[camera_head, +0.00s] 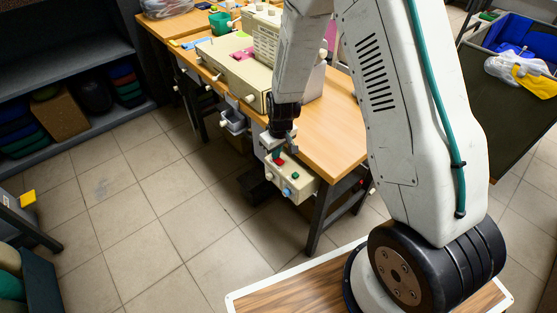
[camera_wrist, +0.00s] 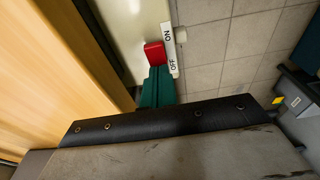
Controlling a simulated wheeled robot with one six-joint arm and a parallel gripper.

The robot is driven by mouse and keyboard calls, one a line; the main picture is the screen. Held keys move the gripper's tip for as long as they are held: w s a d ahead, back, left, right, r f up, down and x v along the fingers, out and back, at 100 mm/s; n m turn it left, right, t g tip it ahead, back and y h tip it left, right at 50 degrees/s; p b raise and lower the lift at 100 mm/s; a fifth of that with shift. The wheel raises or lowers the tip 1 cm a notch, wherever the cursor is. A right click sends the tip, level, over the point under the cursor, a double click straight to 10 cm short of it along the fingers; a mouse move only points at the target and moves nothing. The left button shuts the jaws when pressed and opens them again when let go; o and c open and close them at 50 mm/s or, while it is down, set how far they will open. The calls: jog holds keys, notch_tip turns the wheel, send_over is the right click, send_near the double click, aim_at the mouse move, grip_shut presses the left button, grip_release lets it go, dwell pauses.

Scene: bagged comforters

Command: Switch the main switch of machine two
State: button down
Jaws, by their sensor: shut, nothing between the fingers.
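A cream switch box (camera_head: 300,184) hangs at the near end of the wooden workbench. It carries a red switch (camera_head: 280,161) and a blue round part (camera_head: 287,191). In the wrist view, the red switch (camera_wrist: 154,52) sits beside a white label (camera_wrist: 169,48) reading ON and OFF, nearer the OFF word. My gripper (camera_head: 276,155) is over the box with its green fingertips shut and empty. In the wrist view, the fingertips (camera_wrist: 155,72) are right at the red switch's lower edge. I cannot tell whether they touch it. No machine number is readable.
The wooden workbench (camera_head: 335,125) holds a large beige machine (camera_head: 232,68) and a green bin (camera_head: 220,22). A dark shelf (camera_head: 60,62) stands at left, and a cart with a blue crate (camera_head: 505,36) at right. The tiled floor (camera_head: 150,205) at left is mostly clear.

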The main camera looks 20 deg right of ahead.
jog(key=shift+s+d+r, duration=0.1)
jog(key=shift+s+r, duration=0.1)
jog(key=shift+r, duration=0.95)
jog(key=shift+s+r, duration=0.2)
jog(key=shift+r, duration=0.9)
jog(key=shift+r, duration=0.2)
notch_tip(320, 180, up, 7)
jog(key=s, duration=0.1)
jog(key=s+d+r+m, duration=0.1)
jog(key=s+r, duration=1.1)
jog(key=s, duration=0.2)
jog(key=s+d+r+m, duration=0.2)
jog(key=s+r, duration=0.9)
jog(key=s, duration=0.3)
jog(key=shift+s+r+m, duration=0.3)
jog(key=shift+r, duration=0.05)
jog(key=shift+d, duration=0.1)
